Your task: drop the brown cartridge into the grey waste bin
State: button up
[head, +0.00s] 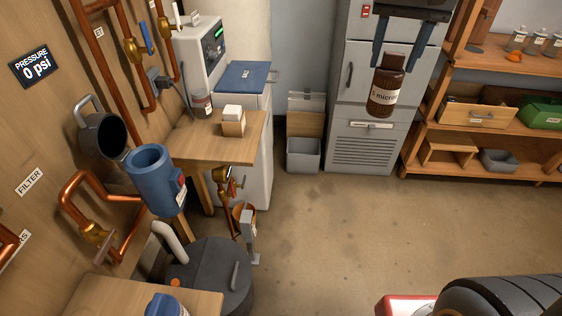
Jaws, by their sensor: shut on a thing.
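The brown cartridge (386,84) is a dark brown bottle shape with a white label that reads "micron". My gripper (394,62) is at the top right of the head view, pointing down, with its two dark fingers on either side of the cartridge's upper end. It is shut on the cartridge, which hangs upright in the air. In the picture it lies in front of the grey cabinet. The likely grey waste bin (303,161) is a small open box on the floor, left of that cabinet and lower left of the cartridge. Its inside is mostly hidden.
The tall grey cabinet (361,135) stands just right of the bin. A white unit with a blue lid (243,77) and a wooden table (225,140) stand to its left. Wooden shelves (462,142) are at right. The middle floor is clear.

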aim_at(299, 167)
jog(key=u, duration=0.15)
jog(key=i, duration=1.65)
